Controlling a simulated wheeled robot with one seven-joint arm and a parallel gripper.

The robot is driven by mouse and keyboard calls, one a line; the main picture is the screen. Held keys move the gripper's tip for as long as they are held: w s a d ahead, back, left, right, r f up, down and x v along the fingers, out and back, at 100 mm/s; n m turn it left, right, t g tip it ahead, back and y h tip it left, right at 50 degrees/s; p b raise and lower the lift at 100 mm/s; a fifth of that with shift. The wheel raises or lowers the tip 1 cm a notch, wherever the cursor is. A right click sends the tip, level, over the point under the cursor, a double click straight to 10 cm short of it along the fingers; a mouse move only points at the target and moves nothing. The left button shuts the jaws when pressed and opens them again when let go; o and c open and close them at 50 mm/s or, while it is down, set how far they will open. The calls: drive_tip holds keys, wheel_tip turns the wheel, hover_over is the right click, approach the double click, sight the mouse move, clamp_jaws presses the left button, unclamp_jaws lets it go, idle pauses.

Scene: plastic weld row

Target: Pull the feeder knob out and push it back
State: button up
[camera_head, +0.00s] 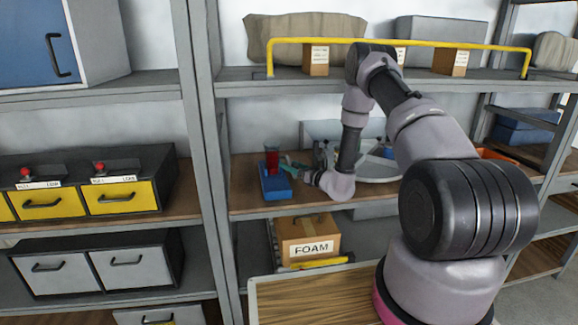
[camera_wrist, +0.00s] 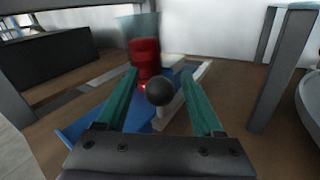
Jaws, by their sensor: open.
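The feeder has a blue base (camera_head: 273,186) and an upright red part (camera_head: 271,158), and stands on the middle shelf left of my arm. In the wrist view its red part (camera_wrist: 145,62) stands behind a round dark knob (camera_wrist: 160,91), with the blue base (camera_wrist: 80,128) below and to the left. My gripper (camera_wrist: 160,72) is open, its two teal fingers on either side of the knob, with gaps showing on both sides. In the head view my gripper (camera_head: 290,163) is just right of the feeder. The knob cannot be made out there.
A yellow rail (camera_head: 400,42) runs along the upper shelf's front edge. A grey post (camera_head: 208,150) stands left of the feeder. A FOAM box (camera_head: 309,241) sits on the shelf below. A light round basin (camera_head: 378,168) is right of my gripper, behind my arm.

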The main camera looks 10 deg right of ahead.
drive_tip(key=shift+x, duration=0.85)
clamp_jaws()
idle(0.8)
